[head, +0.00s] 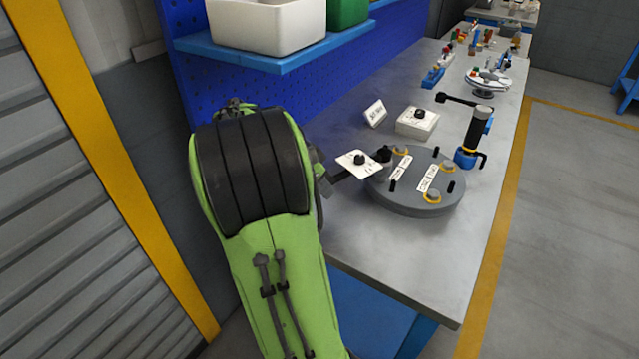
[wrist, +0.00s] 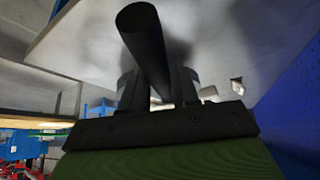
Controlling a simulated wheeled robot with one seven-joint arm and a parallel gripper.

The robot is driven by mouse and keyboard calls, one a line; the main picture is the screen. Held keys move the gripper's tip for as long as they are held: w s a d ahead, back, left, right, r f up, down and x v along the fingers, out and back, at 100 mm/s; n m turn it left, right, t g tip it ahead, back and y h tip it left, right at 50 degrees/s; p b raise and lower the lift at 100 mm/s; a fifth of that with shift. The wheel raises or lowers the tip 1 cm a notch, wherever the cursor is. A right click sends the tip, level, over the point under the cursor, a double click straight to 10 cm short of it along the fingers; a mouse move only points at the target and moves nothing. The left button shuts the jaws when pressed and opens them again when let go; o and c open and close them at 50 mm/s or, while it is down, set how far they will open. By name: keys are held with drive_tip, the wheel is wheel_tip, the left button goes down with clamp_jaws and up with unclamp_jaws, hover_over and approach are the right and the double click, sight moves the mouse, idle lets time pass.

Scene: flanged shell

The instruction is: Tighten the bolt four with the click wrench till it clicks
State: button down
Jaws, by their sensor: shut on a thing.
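The flanged shell (head: 415,200) is a grey disc on the bench with white labels, dark upright pins and yellow-ringed bolts. In the head view my green arm hides most of the gripper; a dark bar (head: 345,174), apparently the click wrench, reaches to a black head (head: 383,154) at the disc's left edge. Whether that head sits on a bolt, and which is bolt four, I cannot tell.
A blue stand (head: 466,158) holding a tall black tool (head: 477,126) is behind the disc's right side. A white box (head: 408,127) stands behind. The bench's near right (head: 440,270) is clear.

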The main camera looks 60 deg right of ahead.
drive_tip(key=shift+f+b, duration=0.85)
drive_tip(key=shift+f, duration=0.1)
drive_tip(key=shift+w+d, duration=0.1)
drive_tip(key=w+d+m+g+y+p, duration=0.1)
drive_tip(key=w+d+m+p, duration=0.4)
drive_tip(key=p, duration=0.5)
drive_tip(key=shift+w+d+m+g+y, duration=0.35)
drive_tip(key=shift+w+d+g, duration=0.2)
drive_tip(key=shift+w, duration=0.5)
idle(0.4)
drive_tip(key=shift+f, duration=0.1)
drive_tip(key=shift+a, duration=0.1)
drive_tip(key=shift+s+a+n+b, duration=0.55)
drive_tip(key=shift+a+n+b, duration=0.15)
drive_tip(key=shift+b, duration=0.85)
